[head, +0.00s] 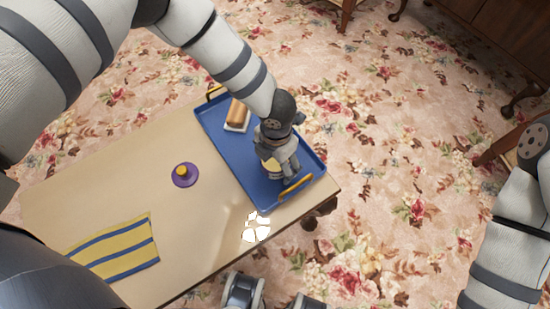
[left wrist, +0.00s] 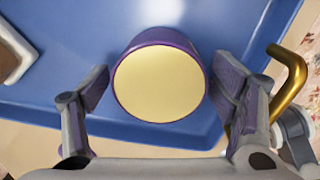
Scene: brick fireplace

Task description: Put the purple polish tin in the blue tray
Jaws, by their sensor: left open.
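The purple polish tin (left wrist: 160,85) has a pale yellow round top that faces the left wrist camera. It is over the blue tray (left wrist: 85,110), between the two fingers of my left gripper (left wrist: 167,92). The fingers are spread to either side of it, and whether they touch it I cannot tell. In the head view my left gripper (head: 279,166) points down at the near part of the blue tray (head: 222,140), with the tin's yellow top (head: 271,165) partly hidden by it. Whether the tin rests on the tray floor is hidden.
A tan-topped brush or block (head: 238,112) lies in the tray's far part. The tray has a yellow handle (head: 295,187) at its near end. A purple disc with a yellow knob (head: 185,175) and a striped cloth (head: 118,249) lie on the table (head: 95,195).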

